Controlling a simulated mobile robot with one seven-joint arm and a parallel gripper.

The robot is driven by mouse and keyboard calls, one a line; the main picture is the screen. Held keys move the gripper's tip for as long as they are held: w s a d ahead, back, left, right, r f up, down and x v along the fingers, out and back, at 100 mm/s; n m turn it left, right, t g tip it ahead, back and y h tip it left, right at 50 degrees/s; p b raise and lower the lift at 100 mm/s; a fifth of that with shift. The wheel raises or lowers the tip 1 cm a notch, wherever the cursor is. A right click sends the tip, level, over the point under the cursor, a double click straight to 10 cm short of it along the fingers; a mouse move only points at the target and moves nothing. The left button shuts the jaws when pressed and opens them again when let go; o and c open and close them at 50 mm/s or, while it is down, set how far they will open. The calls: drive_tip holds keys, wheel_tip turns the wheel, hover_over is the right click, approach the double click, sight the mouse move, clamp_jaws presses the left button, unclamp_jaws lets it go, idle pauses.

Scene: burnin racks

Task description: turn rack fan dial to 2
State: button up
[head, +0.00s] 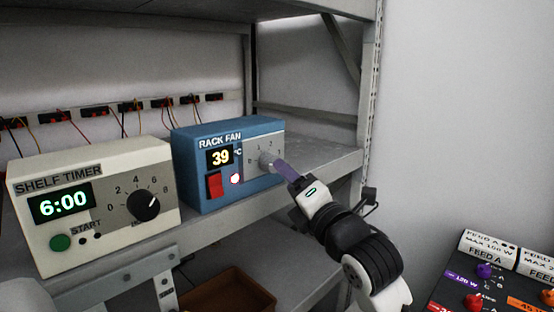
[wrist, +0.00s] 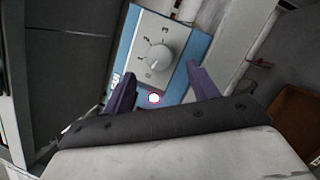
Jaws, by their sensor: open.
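The blue rack fan box (head: 190,150) stands on the shelf, with a display reading 39 °C, a red switch and a lit pinkish lamp. Its light grey dial (head: 266,159) is on the right of its front panel. In the head view my gripper (head: 282,168) is in front of the dial and partly covers the panel. In the wrist view the dial (wrist: 154,61) lies ahead of and between the purple fingers of my gripper (wrist: 158,82), which are apart and empty. The dial's pointer setting is too small to tell.
A cream shelf timer (head: 90,190), showing 6:00 with a black knob and green button, stands left of the fan box. Wired red-black connectors (head: 130,105) line the back. A rack post (head: 368,90) rises at the right. A feed panel (head: 490,285) is at the lower right.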

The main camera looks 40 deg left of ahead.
sight(271, 162)
drive_tip(key=shift+p+x, duration=0.65)
drive_tip(key=shift+x, duration=2.1)
drive_tip(key=c, duration=1)
drive_tip(key=shift+m, duration=0.5)
drive_tip(key=m+g+h+p, duration=0.1)
drive_tip(key=m+p, duration=0.3)
drive_tip(key=m, duration=0.1)
drive_tip(key=m+g+h+p, duration=0.1)
drive_tip(key=m+h+p, duration=0.1)
drive_tip(key=m+p, duration=0.2)
drive_tip(key=r+m+h+p, duration=0.1)
drive_tip(key=m+p, duration=0.3)
drive_tip(key=m, duration=0.4)
drive_tip(key=shift+g+h, duration=0.4)
drive_tip(key=shift+h, duration=0.1)
drive_tip(key=shift+f+m, duration=0.1)
drive_tip(key=shift+m, duration=0.2)
